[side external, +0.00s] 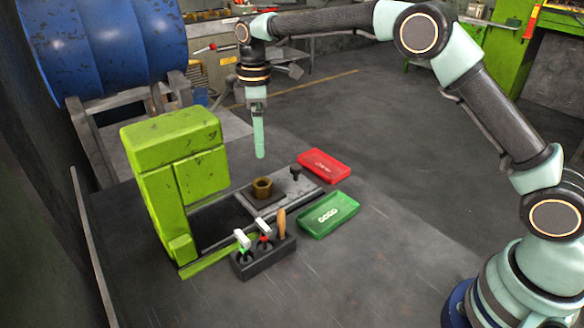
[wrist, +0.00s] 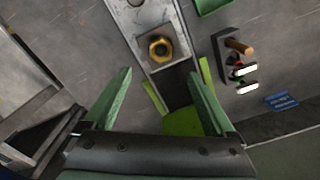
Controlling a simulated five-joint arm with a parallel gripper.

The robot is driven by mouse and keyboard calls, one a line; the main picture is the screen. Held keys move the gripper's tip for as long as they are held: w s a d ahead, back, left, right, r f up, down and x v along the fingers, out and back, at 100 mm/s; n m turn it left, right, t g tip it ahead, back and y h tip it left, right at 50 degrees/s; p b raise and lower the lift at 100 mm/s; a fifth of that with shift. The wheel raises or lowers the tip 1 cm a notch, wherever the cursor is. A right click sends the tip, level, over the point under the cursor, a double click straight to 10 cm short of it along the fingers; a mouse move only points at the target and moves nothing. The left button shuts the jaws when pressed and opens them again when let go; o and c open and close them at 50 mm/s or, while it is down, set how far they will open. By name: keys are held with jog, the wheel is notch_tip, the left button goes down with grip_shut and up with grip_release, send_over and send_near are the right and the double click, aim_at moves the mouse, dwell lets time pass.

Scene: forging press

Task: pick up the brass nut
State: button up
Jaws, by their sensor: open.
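The brass nut (side external: 262,187) stands on a dark square pad on the grey plate of the green press. In the wrist view the brass nut (wrist: 160,47) shows from above as a hexagon with a dark hole, beyond my fingertips. My gripper (side external: 259,155) hangs pointing down, above the plate and apart from the nut. In the wrist view my gripper (wrist: 160,77) has its two green fingers spread wide with nothing between them. In the side view the fingers overlap, so the gap does not show there.
The green press (side external: 176,165) rises left of the nut. A dark holder (side external: 264,258) with several handled tools stands in front. A red tray (side external: 324,166) and a green tray (side external: 328,214) lie to the right. A dark knob (side external: 295,172) stands on the plate behind the nut.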

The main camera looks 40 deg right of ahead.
aim_at(261, 178)
notch_tip(261, 178, down, 12)
jog(key=shift+s+a, duration=0.1)
dwell(0.5)
jog(key=shift+c, duration=0.3)
jog(key=shift+r, duration=0.1)
grip_shut()
